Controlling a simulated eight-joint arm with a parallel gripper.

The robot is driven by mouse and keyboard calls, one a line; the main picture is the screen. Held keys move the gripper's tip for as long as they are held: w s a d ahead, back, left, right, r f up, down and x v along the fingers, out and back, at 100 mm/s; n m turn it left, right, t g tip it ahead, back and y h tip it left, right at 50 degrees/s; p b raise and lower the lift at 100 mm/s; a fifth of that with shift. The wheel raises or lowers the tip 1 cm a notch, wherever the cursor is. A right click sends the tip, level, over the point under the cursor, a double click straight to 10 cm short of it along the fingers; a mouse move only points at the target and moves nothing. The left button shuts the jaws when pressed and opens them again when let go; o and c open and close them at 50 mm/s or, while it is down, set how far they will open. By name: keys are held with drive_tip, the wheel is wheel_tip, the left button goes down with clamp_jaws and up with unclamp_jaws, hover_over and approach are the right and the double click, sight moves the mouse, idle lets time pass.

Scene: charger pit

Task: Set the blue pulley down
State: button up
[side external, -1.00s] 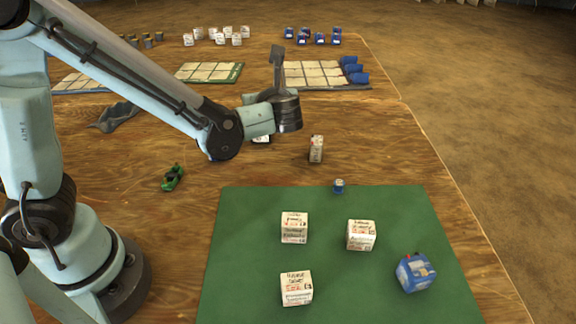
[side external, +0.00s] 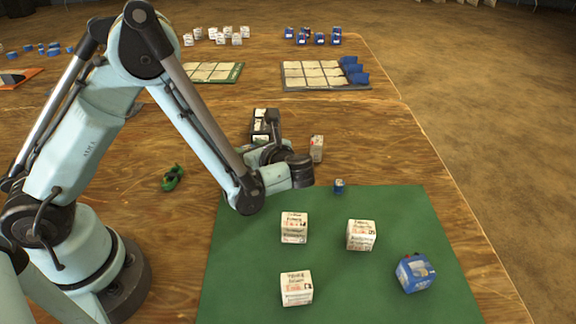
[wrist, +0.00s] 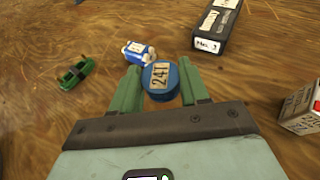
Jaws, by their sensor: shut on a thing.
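The blue pulley (wrist: 161,83) is a short round piece with a pale label reading 24T on its top. It sits between the green fingers of my gripper (wrist: 159,68), which is shut on it. In the wrist view wooden table shows around it; I cannot tell whether the pulley touches the table. In the side view my arm hides the fingers and the pulley.
Close beyond the pulley lies a blue-and-white piece (wrist: 139,52). A black case (wrist: 222,22), a green object (wrist: 77,72) and a white box (wrist: 303,108) stand around. The green mat (side external: 340,285) holds white cubes, a blue box (side external: 415,273) and a small blue cylinder (side external: 339,186).

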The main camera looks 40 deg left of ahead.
drive_tip(key=shift+f, duration=1.9)
drive_tip(key=o, duration=1.1)
drive_tip(key=shift+c, duration=0.2)
